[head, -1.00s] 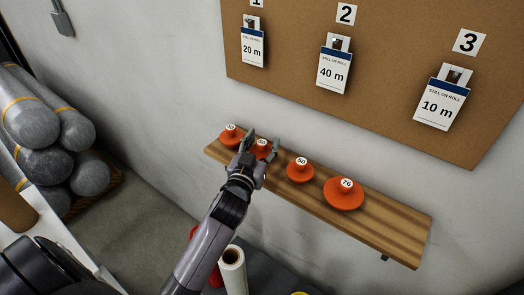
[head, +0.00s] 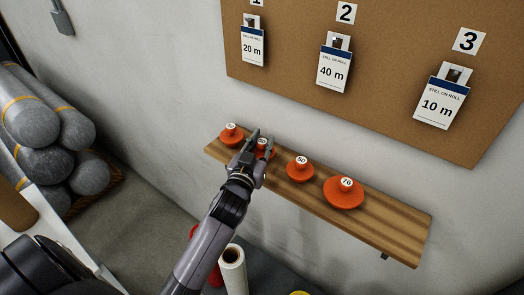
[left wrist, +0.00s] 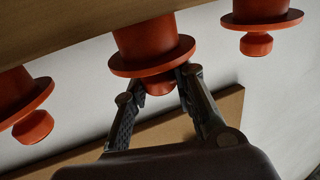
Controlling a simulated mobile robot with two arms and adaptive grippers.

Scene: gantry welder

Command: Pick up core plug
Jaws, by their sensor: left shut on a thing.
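Several orange-red core plugs with round knobs and white number labels stand on a wooden shelf (head: 400,233). My left gripper (head: 262,141) is at the second plug from the left (head: 265,152), with its fingers on either side of the knob. In the left wrist view, my left gripper (left wrist: 160,84) is shut on the knob of this plug (left wrist: 150,42). The plug's label is partly hidden by the fingers. The leftmost plug (head: 231,138), the plug marked 50 (head: 300,172) and the larger plug marked 76 (head: 342,195) stand free. My right gripper is not in view.
A cork board (head: 290,75) with roll tags hangs on the wall above the shelf. Neighbouring plugs stand close on both sides of my left gripper. Grey rolls (head: 45,125) are stacked at the left. A white roll (head: 232,270) stands upright below the shelf.

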